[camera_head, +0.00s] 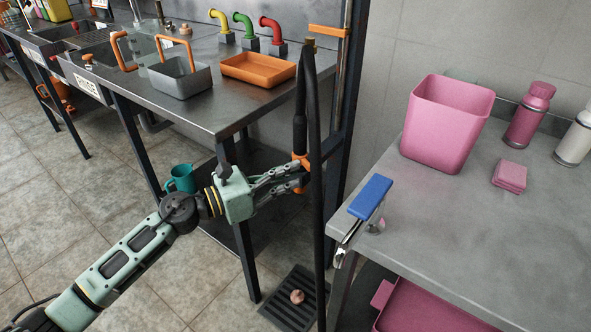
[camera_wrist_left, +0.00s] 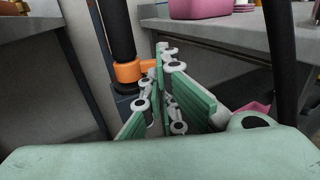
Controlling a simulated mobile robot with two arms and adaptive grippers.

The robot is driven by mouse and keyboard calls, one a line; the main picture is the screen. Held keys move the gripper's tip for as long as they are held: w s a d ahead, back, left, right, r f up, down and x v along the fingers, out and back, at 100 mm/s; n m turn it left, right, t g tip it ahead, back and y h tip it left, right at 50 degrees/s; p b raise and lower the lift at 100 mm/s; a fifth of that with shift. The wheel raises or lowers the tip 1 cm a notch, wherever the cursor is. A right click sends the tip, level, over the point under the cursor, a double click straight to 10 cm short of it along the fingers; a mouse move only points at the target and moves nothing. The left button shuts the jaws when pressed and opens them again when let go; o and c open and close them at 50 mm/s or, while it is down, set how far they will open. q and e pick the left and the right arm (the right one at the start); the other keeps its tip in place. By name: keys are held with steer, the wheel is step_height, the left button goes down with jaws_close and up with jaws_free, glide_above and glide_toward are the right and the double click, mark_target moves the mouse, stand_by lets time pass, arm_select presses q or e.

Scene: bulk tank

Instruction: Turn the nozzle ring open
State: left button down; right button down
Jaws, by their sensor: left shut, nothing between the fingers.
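The orange nozzle ring (camera_head: 299,160) sits around the lower part of the black spray nozzle (camera_head: 300,108), which hangs upright. In the left wrist view the nozzle ring (camera_wrist_left: 130,71) has a short orange tab pointing right, towards my fingers. My left gripper (camera_head: 304,180) is at the ring's height or just below it, with its fingertips close beside it. In the left wrist view the left gripper (camera_wrist_left: 163,60) has its green-padded fingers shut and empty, and the tips partly cover the tab's end. I cannot tell whether they touch it. My right gripper is not in view.
A black hose (camera_head: 316,215) hangs right beside my left fingertips. A steel sink table (camera_head: 215,115) stands on the left. A floor drain (camera_head: 280,313) lies below.

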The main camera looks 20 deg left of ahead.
mark_target(308, 170)
arm_select(q)
steer(key=shift+x, duration=1)
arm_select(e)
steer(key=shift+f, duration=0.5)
arm_select(q)
steer(key=shift+w+d, duration=0.45)
steer(key=shift+d, duration=0.3)
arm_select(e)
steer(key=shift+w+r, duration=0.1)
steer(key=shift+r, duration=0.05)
